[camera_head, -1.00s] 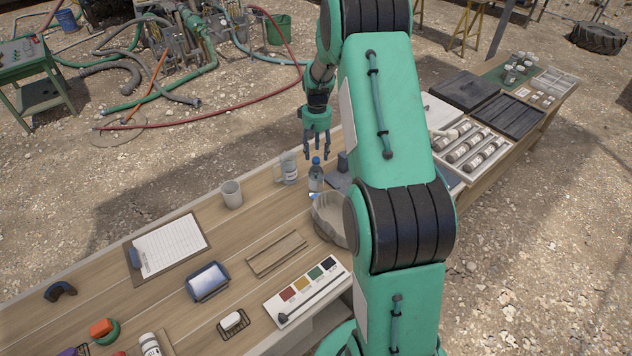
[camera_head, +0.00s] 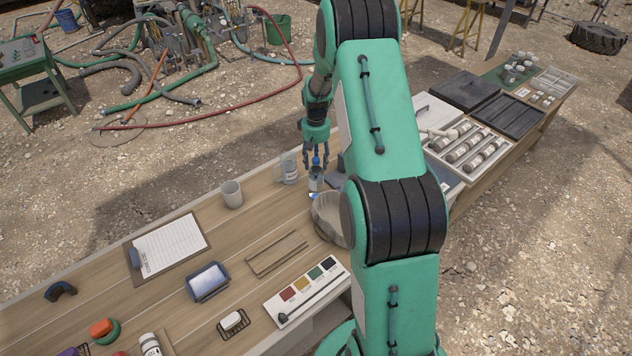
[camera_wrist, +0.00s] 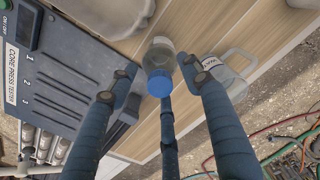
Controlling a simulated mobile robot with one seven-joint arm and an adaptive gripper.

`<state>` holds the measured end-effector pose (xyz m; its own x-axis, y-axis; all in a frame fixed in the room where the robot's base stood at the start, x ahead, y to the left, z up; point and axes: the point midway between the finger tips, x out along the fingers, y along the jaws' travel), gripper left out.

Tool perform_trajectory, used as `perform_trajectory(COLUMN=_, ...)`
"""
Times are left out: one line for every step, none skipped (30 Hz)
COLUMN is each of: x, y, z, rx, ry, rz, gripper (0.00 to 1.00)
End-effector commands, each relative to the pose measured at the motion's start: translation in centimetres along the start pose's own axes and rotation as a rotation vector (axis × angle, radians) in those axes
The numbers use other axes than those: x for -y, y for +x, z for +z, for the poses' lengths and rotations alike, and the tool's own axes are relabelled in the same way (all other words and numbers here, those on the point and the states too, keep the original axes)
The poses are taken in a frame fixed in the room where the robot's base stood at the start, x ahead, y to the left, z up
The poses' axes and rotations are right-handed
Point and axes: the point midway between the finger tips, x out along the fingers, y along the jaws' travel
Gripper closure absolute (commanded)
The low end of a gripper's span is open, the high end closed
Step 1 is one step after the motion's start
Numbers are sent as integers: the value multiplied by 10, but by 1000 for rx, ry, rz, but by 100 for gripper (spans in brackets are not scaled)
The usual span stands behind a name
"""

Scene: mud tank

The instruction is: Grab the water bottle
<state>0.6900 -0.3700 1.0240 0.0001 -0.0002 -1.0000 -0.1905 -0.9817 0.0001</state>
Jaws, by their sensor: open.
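The water bottle (camera_head: 316,180), clear with a blue cap, stands upright on the wooden table, between a clear jug and a pale bowl. In the wrist view the bottle (camera_wrist: 160,62) is seen from above, cap toward the camera, between the spread fingers. My gripper (camera_head: 315,163) is open and points down, with its fingertips around the level of the bottle's cap. In the wrist view my gripper (camera_wrist: 160,85) has a finger on each side of the bottle and a third finger below it in the picture. I cannot tell whether any finger touches it.
The clear jug (camera_head: 289,168) stands close to the left, also in the wrist view (camera_wrist: 228,70). The pale bowl (camera_head: 328,222) is close in front. A grey core press tester (camera_wrist: 60,75) lies on the other side. A mug (camera_head: 231,194) stands farther left.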

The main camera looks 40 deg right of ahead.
Motion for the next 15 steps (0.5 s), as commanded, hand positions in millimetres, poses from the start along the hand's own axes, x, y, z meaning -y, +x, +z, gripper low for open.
perform_trajectory(x=0, y=0, z=0, rx=0, ry=0, rz=0, gripper=51)
perform_trajectory(x=0, y=0, z=0, rx=0, ry=0, rz=0, gripper=51)
perform_trajectory(x=0, y=0, z=0, rx=0, ry=0, rz=0, gripper=51)
perform_trajectory(x=0, y=0, z=0, rx=0, ry=0, rz=0, gripper=51)
perform_trajectory(x=0, y=0, z=0, rx=0, ry=0, rz=0, gripper=51)
perform_trajectory(x=0, y=0, z=0, rx=0, ry=0, rz=0, gripper=51)
perform_trajectory(x=0, y=0, z=0, rx=0, ry=0, rz=0, gripper=51)
perform_trajectory(x=0, y=0, z=0, rx=0, ry=0, rz=0, gripper=51)
perform_trajectory(x=0, y=0, z=0, rx=0, ry=0, rz=0, gripper=59)
perform_trajectory(x=0, y=0, z=0, rx=0, ry=0, rz=0, gripper=65)
perform_trajectory(x=0, y=0, z=0, rx=0, ry=0, rz=0, gripper=71)
perform_trajectory(x=0, y=0, z=0, rx=0, ry=0, rz=0, gripper=79)
perform_trajectory(x=0, y=0, z=0, rx=0, ry=0, rz=0, gripper=85)
perform_trajectory(x=0, y=0, z=0, rx=0, ry=0, rz=0, gripper=91)
perform_trajectory(x=0, y=0, z=0, rx=0, ry=0, rz=0, gripper=99)
